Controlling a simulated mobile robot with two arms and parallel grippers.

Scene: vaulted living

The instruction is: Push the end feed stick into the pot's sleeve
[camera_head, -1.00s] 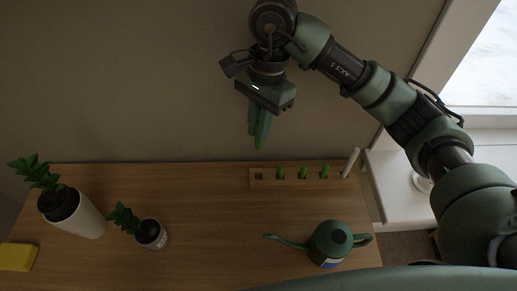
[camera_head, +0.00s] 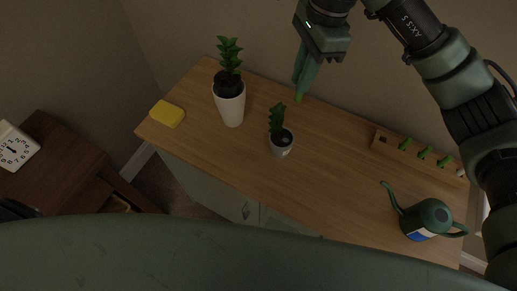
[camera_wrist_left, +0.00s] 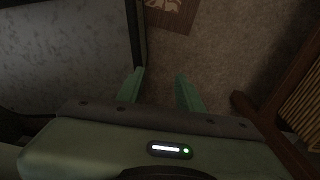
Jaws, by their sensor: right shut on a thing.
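My right gripper (camera_head: 304,76) is shut on a green feed stick (camera_head: 298,97), whose bright tip shows below the fingers. It is held tip down, above the back of the table as seen. A small pale pot (camera_head: 281,149) with a green plant stands below it, slightly left. A tall white pot (camera_head: 231,108) with a larger plant stands further left. I cannot make out a sleeve on either pot. A wooden rack (camera_head: 379,149) at the right holds several green sticks and has one empty hole at its left end. My left gripper (camera_wrist_left: 162,92) is open and empty in the left wrist view.
A green watering can (camera_head: 427,216) stands at the table's right front, its spout toward the pots. The wooden tabletop (camera_head: 330,175) is clear between pots and can.

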